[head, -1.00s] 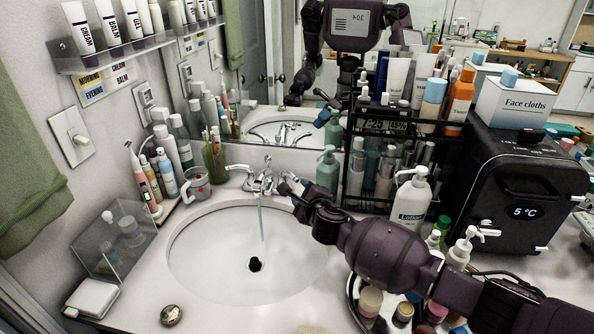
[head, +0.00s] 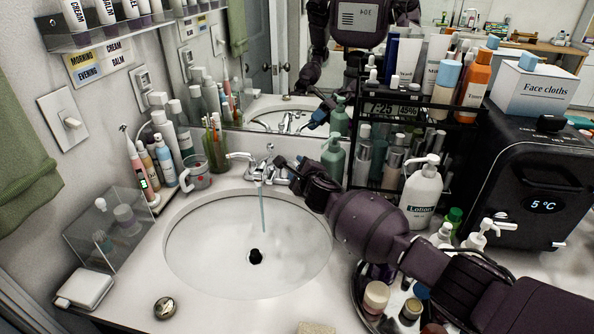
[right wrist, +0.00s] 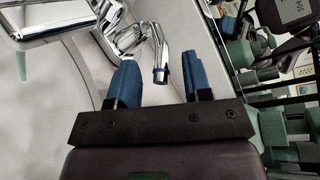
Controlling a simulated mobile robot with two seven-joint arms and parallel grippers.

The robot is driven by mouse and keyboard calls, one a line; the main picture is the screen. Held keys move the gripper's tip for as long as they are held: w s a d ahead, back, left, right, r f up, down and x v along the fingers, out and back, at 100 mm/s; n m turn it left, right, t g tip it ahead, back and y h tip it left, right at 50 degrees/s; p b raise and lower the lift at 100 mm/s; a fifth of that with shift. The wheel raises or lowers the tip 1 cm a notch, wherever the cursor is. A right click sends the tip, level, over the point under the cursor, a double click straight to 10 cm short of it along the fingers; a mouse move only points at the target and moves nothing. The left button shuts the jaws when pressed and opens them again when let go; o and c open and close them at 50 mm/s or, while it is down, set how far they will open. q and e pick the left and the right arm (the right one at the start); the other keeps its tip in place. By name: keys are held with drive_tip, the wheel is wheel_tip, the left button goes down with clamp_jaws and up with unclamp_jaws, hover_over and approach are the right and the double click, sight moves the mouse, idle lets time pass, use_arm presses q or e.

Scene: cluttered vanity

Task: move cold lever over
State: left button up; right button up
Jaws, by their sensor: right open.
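The chrome faucet (head: 258,172) stands at the back rim of the sink, and a thin stream of water falls from its spout. In the right wrist view the cold lever (right wrist: 159,48) is a bent chrome arm with a blue ring near its tip. My right gripper (right wrist: 160,72) is open, with one blue finger on each side of the lever's tip and visible gaps. In the head view my right gripper (head: 284,170) is at the faucet's right side, where it partly hides the lever. My left gripper is not in view.
The sink basin (head: 205,262) is free of objects. A green pump bottle (head: 333,160), a black rack (head: 364,186) and a lotion bottle (head: 421,200) stand close to my right arm. A cup (head: 195,175) is left of the faucet. The mirror is behind.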

drive_tip(key=shift+w+a+f, duration=0.25)
drive_tip(key=shift+w+f, duration=0.05)
drive_tip(key=shift+w, duration=0.35)
drive_tip(key=shift+w+r+b, duration=0.1)
drive_tip(key=shift+w+b, duration=0.15)
drive_tip(key=shift+b, duration=0.1)
drive_tip(key=shift+a, duration=0.1)
clamp_jaws()
